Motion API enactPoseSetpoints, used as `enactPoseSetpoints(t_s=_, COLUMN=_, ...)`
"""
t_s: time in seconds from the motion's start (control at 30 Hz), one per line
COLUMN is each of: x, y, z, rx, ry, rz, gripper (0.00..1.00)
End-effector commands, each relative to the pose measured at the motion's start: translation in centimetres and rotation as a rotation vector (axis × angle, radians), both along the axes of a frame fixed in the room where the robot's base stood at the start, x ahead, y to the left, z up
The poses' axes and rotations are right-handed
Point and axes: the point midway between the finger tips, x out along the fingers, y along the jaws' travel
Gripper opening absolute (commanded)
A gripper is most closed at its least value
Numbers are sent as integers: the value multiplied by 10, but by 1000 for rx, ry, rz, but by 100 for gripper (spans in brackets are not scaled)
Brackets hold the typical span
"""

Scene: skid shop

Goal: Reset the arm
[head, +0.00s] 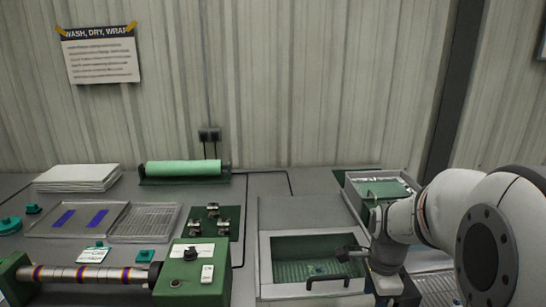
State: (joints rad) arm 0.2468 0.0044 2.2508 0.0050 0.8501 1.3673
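My white arm comes in from the right, and its wrist hangs over the right side of the bench. My gripper (394,288) shows as a dark part below the wrist, beside the right end of an open green-lined basin (263,262). Its fingertips are not clear at this size, so I cannot tell whether it is open or holds anything.
Left along the bench are a green control box (190,271), a banded roller (85,277), a wire rack (146,222), a green roll (183,168) and stacked white sheets (78,177). Above the bench is free room.

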Motion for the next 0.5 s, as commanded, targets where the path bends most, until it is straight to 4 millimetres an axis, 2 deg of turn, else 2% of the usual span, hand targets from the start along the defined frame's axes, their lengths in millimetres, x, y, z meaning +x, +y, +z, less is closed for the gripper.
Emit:
enactPoseSetpoints(t_s=0.03, x=-8, y=12, z=14, rx=-11, ry=-21, rz=137, gripper=52)
enactPoseSetpoints(t_s=0.2, x=-39, y=43, z=43, rx=-57, ry=-70, rz=635, gripper=52)
enactPoseSetpoints(t_s=0.4, x=-75, y=71, z=66, rx=-132, ry=-114, rz=1182, gripper=52)
enactPoseSetpoints(t_s=0.5, x=-89, y=79, z=72, rx=-166, ry=-127, rz=1387, gripper=52)
